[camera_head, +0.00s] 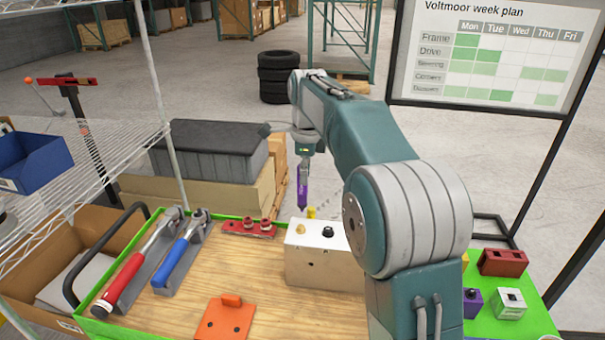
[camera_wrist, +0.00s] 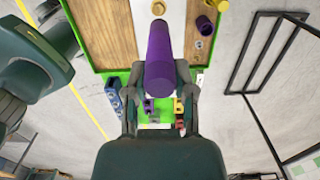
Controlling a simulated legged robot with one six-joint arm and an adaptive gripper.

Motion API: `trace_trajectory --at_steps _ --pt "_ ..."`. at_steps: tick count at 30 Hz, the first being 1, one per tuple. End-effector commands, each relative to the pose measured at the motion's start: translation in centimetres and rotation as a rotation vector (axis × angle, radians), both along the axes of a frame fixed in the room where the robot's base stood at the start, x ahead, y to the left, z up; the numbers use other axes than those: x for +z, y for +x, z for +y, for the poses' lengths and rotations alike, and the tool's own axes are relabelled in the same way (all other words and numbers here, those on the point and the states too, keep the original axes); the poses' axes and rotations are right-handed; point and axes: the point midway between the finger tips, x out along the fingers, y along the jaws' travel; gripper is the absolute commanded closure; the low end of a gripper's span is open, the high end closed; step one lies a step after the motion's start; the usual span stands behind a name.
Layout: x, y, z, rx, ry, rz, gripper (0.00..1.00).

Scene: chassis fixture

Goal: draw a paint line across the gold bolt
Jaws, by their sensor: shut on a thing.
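My gripper (camera_head: 304,156) is shut on a purple paint marker (camera_head: 302,188), which hangs upright with its tip down. The marker also shows in the wrist view (camera_wrist: 159,62), between the fingers. The gold bolt (camera_head: 300,229) stands on top of a white block (camera_head: 312,262), left of a black bolt (camera_head: 328,231). In the head view the marker tip appears just above the gold bolt, with a gap between them. In the wrist view the gold bolt (camera_wrist: 158,8) lies beyond the marker; the marker tip is hard to make out there.
A yellow part (camera_head: 311,212) shows behind the block. A red-handled tool (camera_head: 125,279) and a blue-handled tool (camera_head: 178,262) lie left on the wooden board. An orange bracket (camera_head: 226,318) lies in front, a red holder (camera_head: 249,228) behind. My arm hides the board's right part.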

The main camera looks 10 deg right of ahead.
Motion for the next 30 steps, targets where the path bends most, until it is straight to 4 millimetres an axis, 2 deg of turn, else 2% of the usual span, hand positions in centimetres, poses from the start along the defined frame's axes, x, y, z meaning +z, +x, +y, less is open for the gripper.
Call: trace_trajectory --at_steps 15,30 --pt "-3.4 0.0 0.0 0.001 0.0 0.001 1.0" --pt "-3.7 -0.1 0.0 0.001 0.0 0.0 1.0"
